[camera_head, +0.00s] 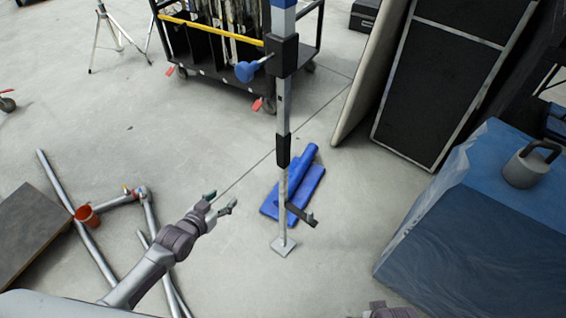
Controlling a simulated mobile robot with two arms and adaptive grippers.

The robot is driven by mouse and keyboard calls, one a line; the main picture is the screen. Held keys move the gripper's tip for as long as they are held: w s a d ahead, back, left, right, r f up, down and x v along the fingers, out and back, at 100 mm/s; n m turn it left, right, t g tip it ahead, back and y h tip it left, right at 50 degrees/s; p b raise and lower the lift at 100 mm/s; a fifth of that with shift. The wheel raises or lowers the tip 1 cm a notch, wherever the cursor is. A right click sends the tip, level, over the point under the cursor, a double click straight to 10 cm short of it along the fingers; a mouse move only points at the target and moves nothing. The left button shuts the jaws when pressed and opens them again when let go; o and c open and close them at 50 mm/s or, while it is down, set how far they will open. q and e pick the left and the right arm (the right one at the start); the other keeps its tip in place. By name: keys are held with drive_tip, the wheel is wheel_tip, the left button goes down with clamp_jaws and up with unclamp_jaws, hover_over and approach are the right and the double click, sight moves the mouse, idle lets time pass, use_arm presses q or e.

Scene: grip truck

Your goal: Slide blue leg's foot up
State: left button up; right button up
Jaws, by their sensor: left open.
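The blue leg (283,8) is an upright stand pole, blue at the top edge, with a black clamp and blue knob (246,71) below that. Its grey lower tube (284,108) runs down through a black collar (283,150) to a square metal foot plate (283,246) on the floor. A dark lever (301,213) sticks out just above the foot. My left gripper (222,202) is open and empty, to the left of the lower tube and apart from it. A small part of my right arm shows at the bottom edge; its gripper fingers are not visible.
A blue object (310,185) lies on the floor behind the pole. A cart (235,70) stands at the back. A blue-covered block with a weight (524,168) is at right.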

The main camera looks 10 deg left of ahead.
use_arm(q)
drive_tip(key=w+d+r+m+t+h+b, duration=0.1)
drive_tip(key=w+d+r+t+h+b, duration=0.15)
drive_tip(key=d+r+b, duration=0.2)
drive_tip(key=m+h+b, duration=0.2)
drive_tip(key=h+b, duration=0.2)
drive_tip(key=b, duration=0.2)
approach(280, 147)
drive_tip(key=b+x, duration=0.1)
drive_tip(key=x, duration=0.7)
drive_tip(key=shift+w+f, duration=0.1)
drive_tip(key=shift+b+x, duration=0.4)
drive_tip(key=shift+x, duration=0.7)
drive_tip(key=shift+w+d, duration=0.35)
drive_tip(key=shift+w, duration=0.15)
use_arm(e)
wheel_tip(280, 147, up, 6)
drive_tip(key=w+t, duration=0.2)
drive_tip(key=t, duration=0.1)
drive_tip(key=shift+w+a, duration=0.3)
use_arm(q)
drive_tip(key=shift+c, duration=0.3)
clamp_jaws()
use_arm(e)
drive_tip(key=shift+r, duration=0.1)
